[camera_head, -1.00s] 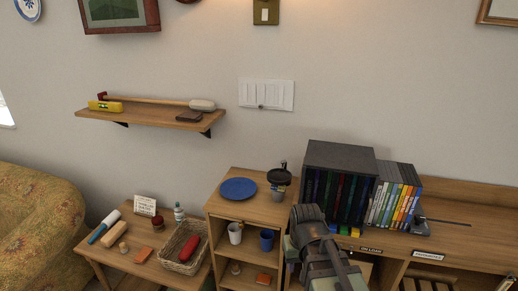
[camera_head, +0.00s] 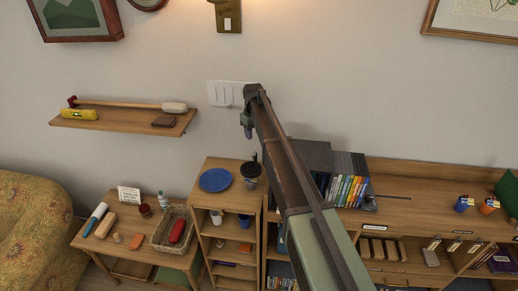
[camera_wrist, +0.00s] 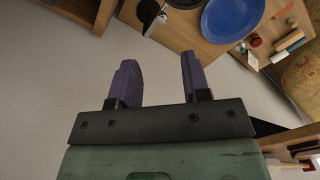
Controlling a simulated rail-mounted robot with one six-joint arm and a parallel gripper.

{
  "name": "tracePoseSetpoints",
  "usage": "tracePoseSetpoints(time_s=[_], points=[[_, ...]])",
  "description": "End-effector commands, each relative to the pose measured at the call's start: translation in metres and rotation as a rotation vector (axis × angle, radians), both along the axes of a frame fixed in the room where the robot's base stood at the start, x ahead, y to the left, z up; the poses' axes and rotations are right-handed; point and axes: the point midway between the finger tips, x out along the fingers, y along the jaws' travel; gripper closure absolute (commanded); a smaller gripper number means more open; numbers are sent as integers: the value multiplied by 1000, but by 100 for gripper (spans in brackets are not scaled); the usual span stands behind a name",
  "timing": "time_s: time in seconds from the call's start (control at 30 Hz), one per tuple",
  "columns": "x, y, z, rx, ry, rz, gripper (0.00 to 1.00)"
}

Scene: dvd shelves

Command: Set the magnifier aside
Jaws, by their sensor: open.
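I cannot make out the magnifier with certainty. A dark round item (camera_head: 250,169) with a short stub pointing up sits on or over a grey cup (camera_head: 251,184), right of a blue plate (camera_head: 214,180) on the small wooden cabinet (camera_head: 231,200). It may be the magnifier, but it is too small to tell. My gripper (camera_head: 246,126) is raised in front of the wall, above the cabinet. In the wrist view my gripper (camera_wrist: 160,62) has its two purple fingers apart with nothing between them. The plate (camera_wrist: 231,16) shows beyond the fingers there.
A wall shelf (camera_head: 125,122) holds a mallet and a yellow level. A low table (camera_head: 118,251) at left bears a basket (camera_head: 162,247) and small items. DVDs (camera_head: 347,190) stand on the long shelf unit (camera_head: 410,205) at right, partly behind my arm.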

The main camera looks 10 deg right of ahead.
Motion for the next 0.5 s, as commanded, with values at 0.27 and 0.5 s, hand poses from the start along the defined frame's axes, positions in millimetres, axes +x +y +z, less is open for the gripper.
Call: tracePoseSetpoints(time_s=[0.27, 0.5], points=[[-1, 0, -55, 0, 0, -2, 57], [-1, 0, -105, 0, 0, -2, 57]])
